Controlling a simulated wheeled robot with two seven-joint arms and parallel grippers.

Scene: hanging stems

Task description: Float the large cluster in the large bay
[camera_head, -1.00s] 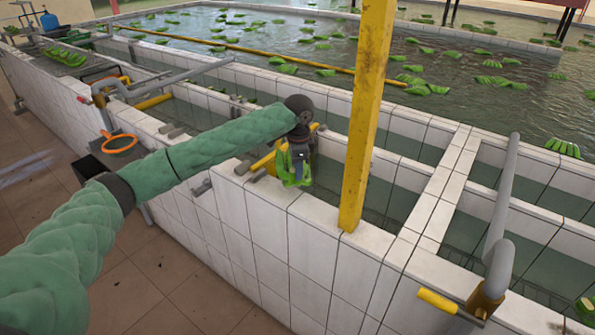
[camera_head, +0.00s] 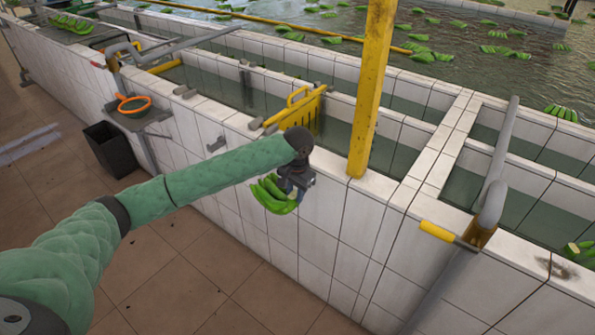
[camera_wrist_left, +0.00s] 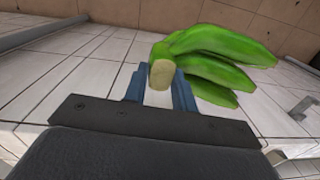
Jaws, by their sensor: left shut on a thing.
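My left gripper (camera_head: 296,184) is shut on a cluster of green bananas (camera_head: 270,195) and holds it in front of the white tiled wall, on the floor side and below the wall's top. In the left wrist view, the blue fingers (camera_wrist_left: 160,90) grip the pale cut crown, and the green fingers of the cluster (camera_wrist_left: 215,55) fan out beyond, toward the right. Water-filled bays lie behind the wall: a long one (camera_head: 215,85) left of the yellow post and others (camera_head: 535,205) at the right. I cannot tell which bay is the large one. My right gripper is out of view.
A yellow post (camera_head: 372,90) stands on the wall just right of the gripper. A yellow slotted gate (camera_head: 300,108) sits across the bay behind it. A grey pipe (camera_head: 493,165) crosses at right. Another green cluster (camera_head: 580,248) shows at the right edge. A black bin (camera_head: 110,150) stands left.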

